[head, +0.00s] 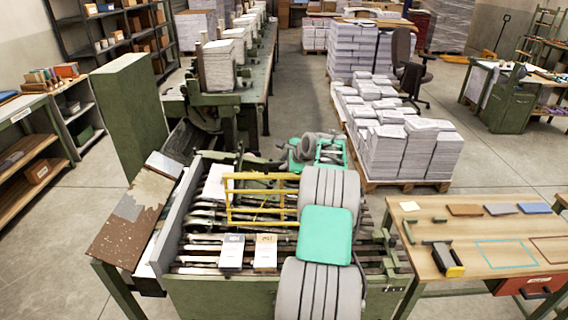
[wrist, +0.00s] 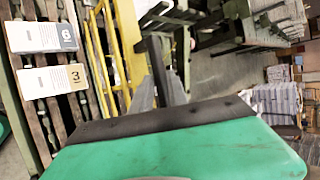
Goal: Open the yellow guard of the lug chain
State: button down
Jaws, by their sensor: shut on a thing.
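The yellow guard (head: 262,202) is an open frame of bars over the dark rails of the lug chain (head: 200,220). In the wrist view the guard (wrist: 115,60) runs along the left side of my gripper (wrist: 160,90). My gripper's fingers are close together around a dark upright piece, which appears to be the guard's handle. The exact contact is hard to see. In the head view my arm covers part of the scene right of the guard, and the fingertips are not clear there.
Two cards (head: 232,252) marked 6 and 3 lie on the rails in front of the guard. A wooden table (head: 460,240) stands at the right. A pallet of paper stacks (head: 400,130) stands behind. A tall green cabinet (head: 130,110) rises at the left.

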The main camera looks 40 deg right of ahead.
jog(key=c, duration=1.5)
grip_release()
jog(key=shift+w+r, duration=0.15)
jog(key=shift+r, duration=0.15)
jog(key=shift+o, duration=0.5)
jog(key=shift+f, duration=0.1)
jog(key=shift+s, duration=0.2)
jog(key=b+v, duration=0.2)
jog(key=v, duration=0.5)
jog(key=shift+r, duration=0.25)
jog(key=shift+s, duration=0.15)
